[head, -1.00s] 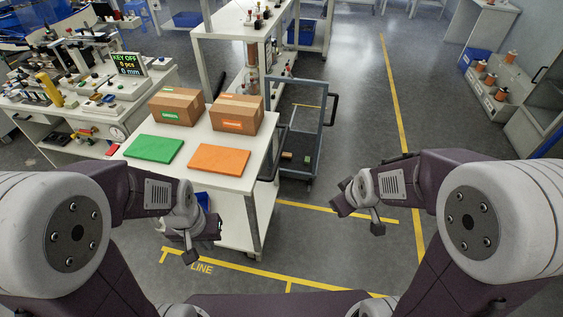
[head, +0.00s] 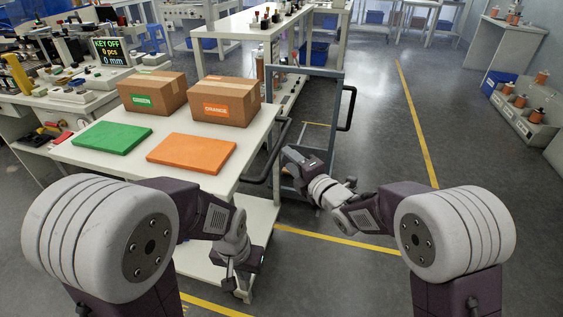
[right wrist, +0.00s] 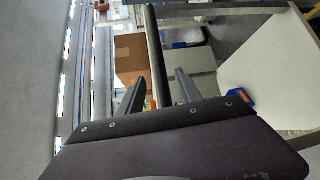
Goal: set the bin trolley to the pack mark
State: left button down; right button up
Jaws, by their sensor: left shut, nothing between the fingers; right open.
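The bin trolley (head: 335,112) is a grey upright frame with black handles, standing just right of the white table. Its near-left black handle (head: 268,158) points toward me. My right gripper (head: 289,154) is open beside this handle. In the right wrist view the dark handle bar (right wrist: 156,45) runs between the two open fingers of my right gripper (right wrist: 160,78); I cannot tell whether they touch it. My left gripper (head: 238,280) is shut and empty, low in front of the table's right end. The trolley's lower part is partly hidden. No floor marking is readable as the pack mark.
The white table (head: 75,152) bears a green board (head: 112,137), an orange board (head: 192,153) and two cartons labelled GREEN (head: 153,90) and ORANGE (head: 225,99). Yellow floor lines (head: 415,120) lie right of the trolley. The floor right of it is open.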

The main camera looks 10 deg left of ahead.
aim_at(277, 147)
jog(key=b+x, duration=0.1)
jog(key=x, duration=0.8)
jog(key=shift+w+d, duration=0.1)
jog(key=shift+w, duration=0.1)
grip_shut()
dwell(1.1)
